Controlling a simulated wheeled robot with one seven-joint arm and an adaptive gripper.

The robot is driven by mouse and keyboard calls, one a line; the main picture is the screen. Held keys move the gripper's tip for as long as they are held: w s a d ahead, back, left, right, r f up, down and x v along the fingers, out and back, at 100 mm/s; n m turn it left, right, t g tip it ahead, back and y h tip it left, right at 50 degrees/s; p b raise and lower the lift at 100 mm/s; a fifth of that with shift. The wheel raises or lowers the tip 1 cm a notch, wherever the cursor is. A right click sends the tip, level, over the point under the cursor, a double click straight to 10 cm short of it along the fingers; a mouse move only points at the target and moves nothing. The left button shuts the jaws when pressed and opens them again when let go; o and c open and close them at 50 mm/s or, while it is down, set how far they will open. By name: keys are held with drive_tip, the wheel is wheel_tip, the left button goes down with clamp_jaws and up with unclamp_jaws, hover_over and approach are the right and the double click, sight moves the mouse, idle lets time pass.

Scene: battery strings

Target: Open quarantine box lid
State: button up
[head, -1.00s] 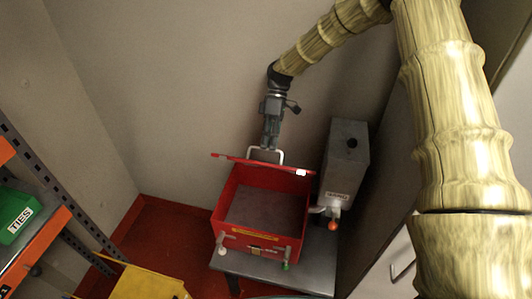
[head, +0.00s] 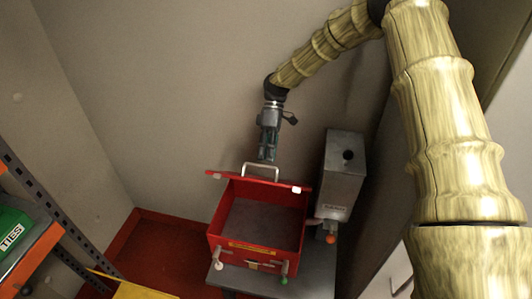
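The quarantine box is a red box (head: 225,236) with a yellow label strip on its front, standing on a grey stand. Its red lid (head: 235,181) is up at the back edge, seen nearly edge-on, and the grey inside of the box shows. A pale U-shaped handle (head: 261,168) stands up from the lid. My gripper (head: 266,160) points down just above the handle, apart from it as far as I can see. Whether its fingers are parted is too small to tell.
A grey metal box (head: 342,170) with an orange knob stands right of the red box. The grey stand (head: 315,272) has some bare top at right. A shelf with a green bin (head: 10,232) is at left, and a yellow bin (head: 135,290) is at bottom left. The wall is close behind.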

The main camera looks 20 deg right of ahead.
drive_tip(key=shift+w+r, duration=0.1)
wheel_tip(320, 180, up, 10)
idle(0.7)
idle(0.3)
